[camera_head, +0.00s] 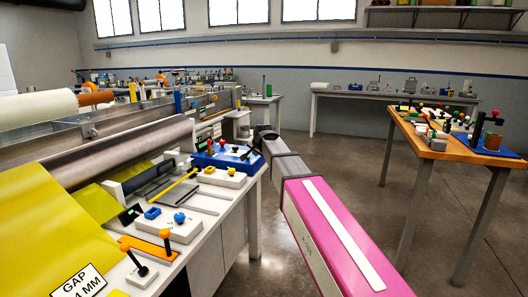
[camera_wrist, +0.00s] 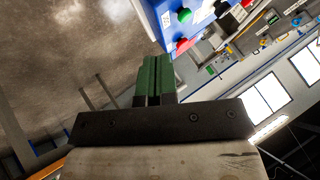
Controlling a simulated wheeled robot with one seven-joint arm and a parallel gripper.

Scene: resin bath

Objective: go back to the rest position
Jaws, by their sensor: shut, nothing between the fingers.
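My gripper (camera_wrist: 156,72) shows in the wrist view, with its two green fingers together and nothing between them. The fingers point up in the picture, toward open grey floor, with a blue box-like thing (camera_wrist: 175,22) close on their right. In the head view my pink arm stretches from the lower right toward the middle, ending in a dark wrist beside the front end of the bench (camera_head: 232,188). The fingers cannot be made out there.
A blue tray (camera_head: 222,159) with coloured knobs sits on the bench near my wrist. A yellow sheet (camera_head: 45,225) runs under a grey roller (camera_head: 130,148) at left. A wooden table (camera_head: 414,138) with small objects stands at right. Floor (camera_head: 345,170) between is clear.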

